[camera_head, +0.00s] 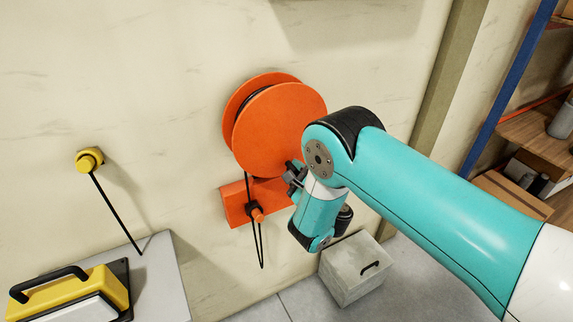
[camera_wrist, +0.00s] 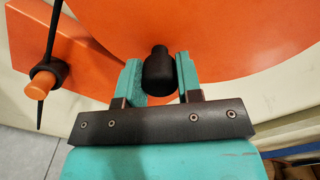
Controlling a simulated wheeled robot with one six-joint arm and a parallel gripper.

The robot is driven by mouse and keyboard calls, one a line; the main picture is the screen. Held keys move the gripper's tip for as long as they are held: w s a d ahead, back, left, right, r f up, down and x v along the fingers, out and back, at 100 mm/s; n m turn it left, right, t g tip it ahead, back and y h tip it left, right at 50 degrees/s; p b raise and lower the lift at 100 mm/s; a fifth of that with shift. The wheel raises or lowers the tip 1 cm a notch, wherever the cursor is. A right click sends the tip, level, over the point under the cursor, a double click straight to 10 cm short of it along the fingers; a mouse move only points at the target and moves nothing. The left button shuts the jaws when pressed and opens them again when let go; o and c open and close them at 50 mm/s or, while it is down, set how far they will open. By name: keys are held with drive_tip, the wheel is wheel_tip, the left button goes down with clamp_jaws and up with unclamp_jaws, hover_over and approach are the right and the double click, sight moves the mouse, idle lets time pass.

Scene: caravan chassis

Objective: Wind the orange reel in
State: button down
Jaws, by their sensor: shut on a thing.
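The orange reel (camera_head: 280,130) is mounted on the wall, with a dark cord wound between its two discs. In the wrist view its orange disc (camera_wrist: 225,35) fills much of the picture. My gripper (camera_head: 293,176) is at the reel's lower right edge. In the wrist view my gripper (camera_wrist: 160,78) has its teal fingers on either side of a black knob-like handle (camera_wrist: 159,70) in front of the disc, shut on it. In the head view the handle is hidden behind my arm. The cord (camera_head: 261,245) hangs in a loop below an orange peg (camera_head: 257,214) on the orange bracket (camera_head: 235,203).
A yellow knob (camera_head: 88,160) with a black rod is on the wall at left. A yellow case (camera_head: 70,295) with a black handle sits on a grey surface (camera_head: 160,275). A grey box (camera_head: 355,268) stands on the floor below my gripper. Shelving (camera_head: 535,140) is at right.

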drive_tip(key=shift+w+d+r+n+p, duration=0.15)
drive_tip(key=shift+w+d+n+p, duration=0.05)
drive_tip(key=shift+d+n, duration=0.2)
drive_tip(key=shift+w+d+r+n+p, duration=0.15)
drive_tip(key=shift+d+n, duration=0.1)
drive_tip(key=shift+n, duration=0.15)
drive_tip(key=shift+w+d+r+n+p, duration=0.15)
drive_tip(key=shift+w+d+r+n, duration=0.1)
drive_tip(key=shift+d+n, duration=0.35)
drive_tip(key=shift+w+d+r+n+p, duration=0.1)
drive_tip(key=shift+w+d+n+p, duration=0.15)
drive_tip(key=shift+n, duration=0.55)
drive_tip(key=shift+d, duration=0.1)
drive_tip(key=c, duration=0.8)
unclamp_jaws()
drive_tip(key=shift+s+f, duration=0.1)
